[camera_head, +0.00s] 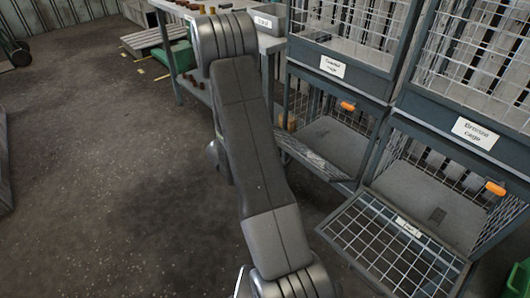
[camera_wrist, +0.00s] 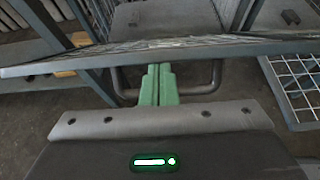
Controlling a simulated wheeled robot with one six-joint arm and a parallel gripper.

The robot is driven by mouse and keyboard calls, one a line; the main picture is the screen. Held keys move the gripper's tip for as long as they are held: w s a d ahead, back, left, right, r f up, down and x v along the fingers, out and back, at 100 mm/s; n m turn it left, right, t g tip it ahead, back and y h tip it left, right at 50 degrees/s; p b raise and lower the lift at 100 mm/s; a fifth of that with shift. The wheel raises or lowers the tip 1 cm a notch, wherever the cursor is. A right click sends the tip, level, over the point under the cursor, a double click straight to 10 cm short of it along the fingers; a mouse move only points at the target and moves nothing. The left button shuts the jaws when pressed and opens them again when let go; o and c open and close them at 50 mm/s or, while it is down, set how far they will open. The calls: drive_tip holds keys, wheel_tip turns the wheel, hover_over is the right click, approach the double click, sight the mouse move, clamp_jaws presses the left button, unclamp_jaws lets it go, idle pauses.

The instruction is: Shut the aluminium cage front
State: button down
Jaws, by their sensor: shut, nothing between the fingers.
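No label readable in these frames says aluminium, so I cannot tell which cage it is. The lower left cage front (camera_head: 312,157) hangs folded down and open. In the wrist view a front panel (camera_wrist: 190,49) is seen nearly edge-on, with a dark bar handle (camera_wrist: 205,90) below it. My gripper (camera_wrist: 158,70) has green fingers, shut together and empty, at the handle and just under the panel edge. I cannot tell whether they touch it. In the head view my arm hides the gripper. The lower right mesh front (camera_head: 385,245) is also folded down, with an unreadable label.
The lower right front also shows at the right of the wrist view (camera_wrist: 300,80). Orange latches (camera_head: 348,106) sit on the cage frames. A label reads bronze cage (camera_head: 478,133).

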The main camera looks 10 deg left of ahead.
drive_tip(key=w+d+r+g+y+p, duration=0.3)
drive_tip(key=w+d+r+p, duration=0.9)
drive_tip(key=p, duration=0.9)
drive_tip(key=shift+w+d+r+g, duration=0.2)
drive_tip(key=shift+w+r+g, duration=0.35)
drive_tip(key=shift+w, duration=1.35)
drive_tip(key=shift+f, duration=0.15)
